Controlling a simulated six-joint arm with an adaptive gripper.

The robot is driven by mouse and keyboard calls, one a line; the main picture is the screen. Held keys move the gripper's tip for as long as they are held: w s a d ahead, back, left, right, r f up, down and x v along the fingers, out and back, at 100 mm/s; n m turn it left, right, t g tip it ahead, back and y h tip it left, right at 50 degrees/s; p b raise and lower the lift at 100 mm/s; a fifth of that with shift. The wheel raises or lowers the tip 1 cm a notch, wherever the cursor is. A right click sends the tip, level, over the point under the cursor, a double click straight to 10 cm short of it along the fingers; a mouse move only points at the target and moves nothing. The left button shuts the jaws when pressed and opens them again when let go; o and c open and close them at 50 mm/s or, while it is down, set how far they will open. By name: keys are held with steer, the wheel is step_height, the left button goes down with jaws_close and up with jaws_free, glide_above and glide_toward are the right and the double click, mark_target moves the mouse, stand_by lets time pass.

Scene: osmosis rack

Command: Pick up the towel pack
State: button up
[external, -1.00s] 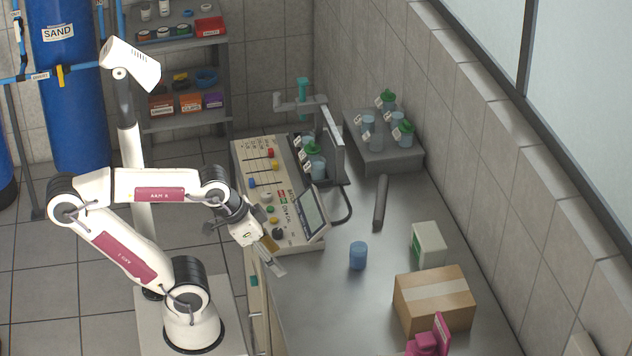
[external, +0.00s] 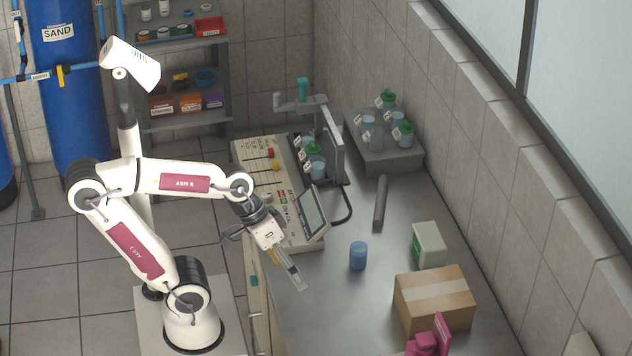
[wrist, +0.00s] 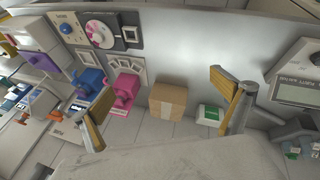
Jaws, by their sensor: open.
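A white box-shaped pack with a green side, which looks like the towel pack (external: 428,244), stands on the grey bench near the wall, behind the cardboard box. It also shows in the wrist view (wrist: 211,115), close to the right finger and partly behind it. My gripper (external: 296,281) is open and empty. It is over the bench's left edge, to the left of the pack and well apart from it, pointing down and to the right.
A blue cup (external: 358,256) stands between my gripper and the pack. A cardboard box (external: 434,303) and a pink device (external: 428,342) are in front of the pack. A dark bar (external: 380,204) lies behind. A control panel with a tilted screen (external: 312,211) is behind my gripper.

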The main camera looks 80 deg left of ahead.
mark_target(419, 236)
steer(key=w+d+r+n+t+h, duration=0.1)
steer(key=w+d+n+h, duration=0.2)
steer(key=w+n, duration=0.45)
steer(key=w+d+n+t+h, duration=0.1)
steer(key=w+d+n+h, duration=0.25)
steer(key=w, duration=0.65)
steer(key=w+a+f+n+t+y, duration=0.1)
steer(key=w+a+n+t, duration=0.1)
steer(key=w+a+n, duration=0.2)
steer(key=w+a+f+n+t+y, duration=0.1)
steer(key=w+a+f+n, duration=0.1)
steer(key=w+a+n, duration=0.2)
steer(key=w+a+f+n+t+y, duration=0.1)
steer(key=w+a+f+n+t, duration=0.1)
steer(key=w+a+n, duration=0.3)
steer(key=shift+w+f+t, duration=0.2)
steer(key=shift+w+t, duration=0.1)
steer(key=shift+w, duration=1)
steer(key=w+a+f+n+y, duration=0.1)
steer(key=a+f+n, duration=0.1)
steer(key=a+f, duration=0.1)
steer(key=w+a+f+n+t+y, duration=0.1)
steer(key=a+f+n+y, duration=0.1)
steer(key=a, duration=0.4)
steer(key=w+a+f+n+y, duration=0.2)
steer(key=a+f+n, duration=0.2)
steer(key=shift+a+f, duration=0.15)
steer(key=shift+a+f+n+y, duration=0.35)
steer(key=shift+a+n, duration=0.1)
steer(key=shift+n, duration=0.05)
